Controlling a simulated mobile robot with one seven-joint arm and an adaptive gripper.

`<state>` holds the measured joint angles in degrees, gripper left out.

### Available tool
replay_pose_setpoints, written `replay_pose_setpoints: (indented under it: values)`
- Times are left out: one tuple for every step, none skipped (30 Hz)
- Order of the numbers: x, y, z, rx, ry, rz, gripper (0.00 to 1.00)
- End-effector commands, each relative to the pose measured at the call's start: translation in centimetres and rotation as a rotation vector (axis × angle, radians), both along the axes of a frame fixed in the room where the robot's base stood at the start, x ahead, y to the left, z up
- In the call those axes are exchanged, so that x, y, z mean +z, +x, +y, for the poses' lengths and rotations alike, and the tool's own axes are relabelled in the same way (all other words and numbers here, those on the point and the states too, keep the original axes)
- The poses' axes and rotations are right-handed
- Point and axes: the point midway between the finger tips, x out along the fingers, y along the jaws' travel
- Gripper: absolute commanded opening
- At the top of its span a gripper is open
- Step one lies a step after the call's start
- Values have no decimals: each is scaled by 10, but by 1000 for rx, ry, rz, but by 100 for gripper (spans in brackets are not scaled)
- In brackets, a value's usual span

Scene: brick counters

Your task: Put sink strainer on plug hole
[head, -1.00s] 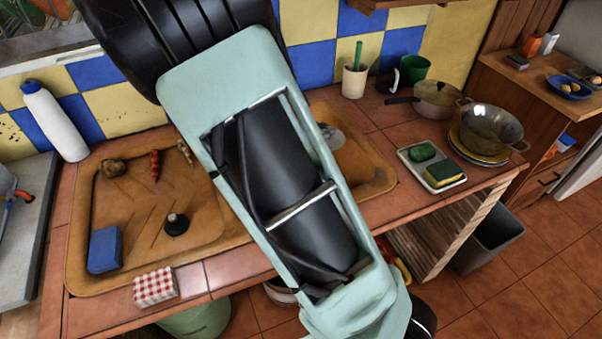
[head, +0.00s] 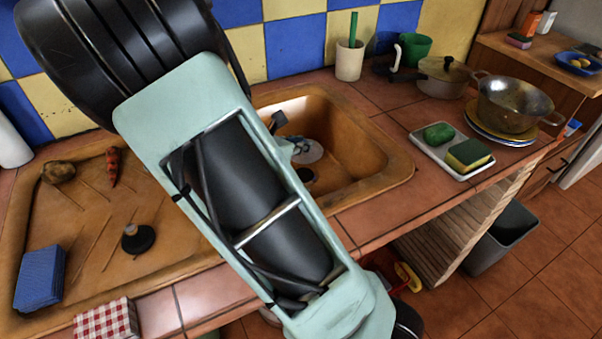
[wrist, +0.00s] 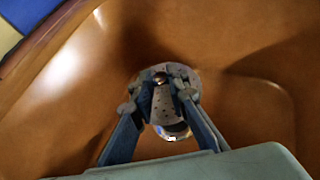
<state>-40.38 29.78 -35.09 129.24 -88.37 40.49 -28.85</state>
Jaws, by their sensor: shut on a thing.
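The sink strainer (head: 312,153) is a grey metal disc above the floor of the brown sink basin. In the wrist view my gripper (wrist: 160,80) is shut on it, with the perforated strainer (wrist: 165,105) showing between the fingers. In the head view my gripper (head: 289,136) is partly hidden behind my arm. The plug hole (head: 306,175) shows as a dark round spot on the basin floor, just below and nearer than the strainer, partly covered by my arm. In the wrist view I cannot clearly tell the hole from the strainer's shiny rim.
The basin walls (head: 385,172) surround the gripper. On the drainboard at left are a black plug (head: 138,238), a blue sponge (head: 40,278) and some vegetables. A tray with sponges (head: 460,170) and a metal pan (head: 513,104) stand to the right.

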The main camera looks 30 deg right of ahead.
Motion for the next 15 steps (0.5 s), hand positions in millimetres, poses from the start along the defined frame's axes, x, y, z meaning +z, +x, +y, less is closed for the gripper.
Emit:
replay_pose_setpoints:
  values:
    - [-15, -1, 0, 0, -5, 4, 0]
    - [-20, -1, -1, -1, -4, 3, 0]
    - [-26, 0, 0, 0, -3, 3, 0]
    - [-30, 0, -1, 0, -3, 3, 0]
    - [-33, 0, 0, 0, -2, 1, 0]
    - [-36, 0, 0, 0, -2, 1, 0]
    - [-37, 0, 0, 0, -2, 1, 0]
    - [-39, 0, 0, 0, -2, 1, 0]
    - [-41, 0, 0, -2, -1, 0, 0]
    - [-44, 0, 0, -2, -1, 0, 0]
    - [-47, 0, 0, -1, -2, 1, 0]
    - [-53, 0, 0, -1, -2, 2, 0]
    - [-58, 0, 0, -1, -2, 2, 0]
    - [-63, 0, 0, 0, -3, 3, 0]
    - [-69, 0, 0, 1, -2, 2, 0]
